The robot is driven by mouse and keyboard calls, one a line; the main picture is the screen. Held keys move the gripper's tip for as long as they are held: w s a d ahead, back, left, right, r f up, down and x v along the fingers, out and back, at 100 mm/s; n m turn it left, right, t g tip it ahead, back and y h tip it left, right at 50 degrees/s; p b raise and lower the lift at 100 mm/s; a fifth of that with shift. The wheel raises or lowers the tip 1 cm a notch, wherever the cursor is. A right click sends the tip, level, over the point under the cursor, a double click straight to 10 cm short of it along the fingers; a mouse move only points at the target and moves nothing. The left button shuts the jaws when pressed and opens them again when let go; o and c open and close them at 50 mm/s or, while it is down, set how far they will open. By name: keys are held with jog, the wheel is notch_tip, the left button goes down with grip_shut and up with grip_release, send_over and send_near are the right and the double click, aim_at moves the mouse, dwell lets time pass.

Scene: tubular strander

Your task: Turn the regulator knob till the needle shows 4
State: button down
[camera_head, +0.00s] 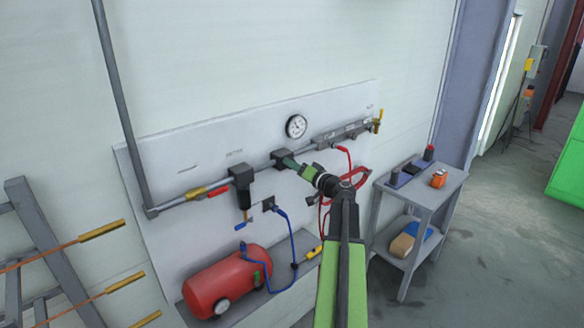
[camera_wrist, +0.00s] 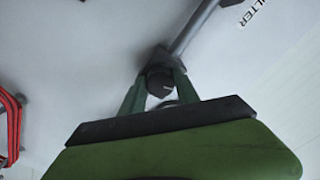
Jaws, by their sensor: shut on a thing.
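The regulator block (camera_head: 282,158) sits on the grey pipe of the wall panel in the head view. My gripper (camera_head: 291,164) reaches it from the lower right. In the wrist view my gripper (camera_wrist: 160,88) has its two green fingers shut on the dark round regulator knob (camera_wrist: 159,80), one on each side. A light mark shows on the knob's face. The round white gauge (camera_head: 297,126) is on the panel above and right of the regulator. Its needle is too small to read against the numbers.
A filter unit (camera_head: 241,184) with a blue-handled valve hangs left of the regulator. A manifold (camera_head: 342,134) with a red hose is to the right. A red tank (camera_head: 228,282) stands below on a shelf. A grey cart (camera_head: 424,184) stands right of my arm.

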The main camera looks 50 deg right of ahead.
jog(key=shift+m, duration=0.5)
jog(key=c, duration=0.9)
grip_release()
jog(key=s+a, duration=0.1)
jog(key=s, duration=1.6)
jog(key=shift+s+a, duration=0.15)
jog(key=shift+s, duration=0.05)
dwell(0.9)
